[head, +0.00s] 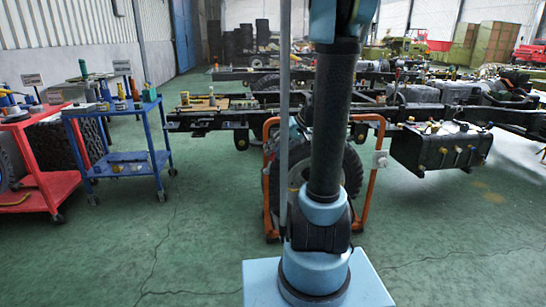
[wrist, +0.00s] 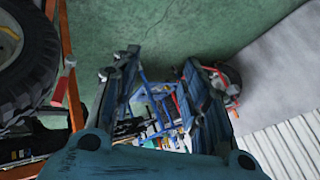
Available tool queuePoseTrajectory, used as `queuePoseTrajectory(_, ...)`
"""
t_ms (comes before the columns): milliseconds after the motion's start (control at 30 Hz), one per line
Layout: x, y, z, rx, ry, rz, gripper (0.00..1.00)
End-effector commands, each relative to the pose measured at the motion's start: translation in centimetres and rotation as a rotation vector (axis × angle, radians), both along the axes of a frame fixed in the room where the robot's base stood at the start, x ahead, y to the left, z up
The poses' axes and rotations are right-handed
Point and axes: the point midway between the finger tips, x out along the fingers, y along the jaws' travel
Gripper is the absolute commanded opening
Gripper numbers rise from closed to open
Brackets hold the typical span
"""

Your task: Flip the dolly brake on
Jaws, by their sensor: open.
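The orange wheel dolly (head: 374,165) stands on the floor beyond my arm, with a large black tire (head: 347,168) in its frame. My arm hides its middle. A small pale box with a dark round spot (head: 380,159) sits at its right upright; I cannot tell whether it is the brake. In the wrist view the orange frame (wrist: 66,40) and tire (wrist: 45,65) are at the left edge, with a red and pale part (wrist: 66,72) on the frame. My gripper (wrist: 160,62) is open and empty, right of the dolly and apart from it. The head view does not show the gripper.
A blue tool cart (head: 125,160) and a red cart (head: 40,190) stand at the left. Truck chassis frames (head: 240,118) with a black tank (head: 440,148) stretch behind the dolly. Green floor (head: 190,240) is clear between the carts and my base.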

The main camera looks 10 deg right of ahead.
Motion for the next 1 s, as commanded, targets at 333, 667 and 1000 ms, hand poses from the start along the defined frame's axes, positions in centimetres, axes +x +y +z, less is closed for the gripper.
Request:
queuePoseTrajectory(333,8.5,-2.6,-1.4,0.151,-0.156,0.065,0.41)
queuePoseTrajectory(667,14.9,-6.3,-4.2,0.272,-0.342,0.111,0.41)
queuePoseTrajectory(1000,19.5,-11.1,-8.6,0.373,-0.564,0.138,0.41)
